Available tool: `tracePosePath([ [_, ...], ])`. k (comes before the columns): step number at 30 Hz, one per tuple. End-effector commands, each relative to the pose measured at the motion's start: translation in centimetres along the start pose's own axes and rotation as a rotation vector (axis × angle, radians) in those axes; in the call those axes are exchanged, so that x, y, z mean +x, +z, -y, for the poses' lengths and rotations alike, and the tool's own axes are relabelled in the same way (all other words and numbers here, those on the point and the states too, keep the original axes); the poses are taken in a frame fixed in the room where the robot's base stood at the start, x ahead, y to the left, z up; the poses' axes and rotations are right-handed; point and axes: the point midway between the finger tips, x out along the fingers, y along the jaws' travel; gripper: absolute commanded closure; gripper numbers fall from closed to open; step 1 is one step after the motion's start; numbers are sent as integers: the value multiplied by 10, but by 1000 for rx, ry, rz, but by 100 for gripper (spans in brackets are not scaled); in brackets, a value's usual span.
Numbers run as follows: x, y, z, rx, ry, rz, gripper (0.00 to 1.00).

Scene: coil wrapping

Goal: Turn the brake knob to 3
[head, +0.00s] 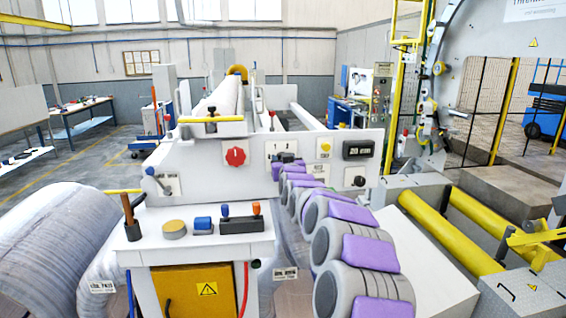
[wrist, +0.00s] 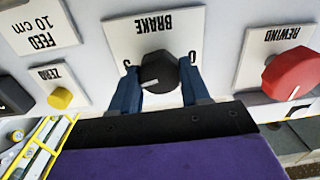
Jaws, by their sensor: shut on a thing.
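The black brake knob (wrist: 160,72) is in the middle of the wrist view, on a white plate (wrist: 152,35) lettered BRAKE, which appears upside down. A white pointer line on the knob points to the left and slightly down in that view. Small marks beside the knob are partly covered, and I cannot read them surely. The blue fingers of my gripper (wrist: 159,82) stand on either side of the knob, shut on it. In the head view the brake plate (head: 281,148) is at the far end of my arm, and my gripper (head: 287,160) hides the knob there.
A red rewind knob (wrist: 292,75) sits right of the brake plate in the wrist view; a yellow zero button (wrist: 60,98) sits left.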

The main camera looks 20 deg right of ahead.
Motion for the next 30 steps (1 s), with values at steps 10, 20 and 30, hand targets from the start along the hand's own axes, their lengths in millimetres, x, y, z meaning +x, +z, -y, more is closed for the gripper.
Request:
tracePosePath([
  [10, 1, 9, 1, 181, -3, 9, 84],
  [20, 1, 7, 1, 227, -3, 5, 84],
  [30, 1, 5, 1, 227, -3, 2, 52],
])
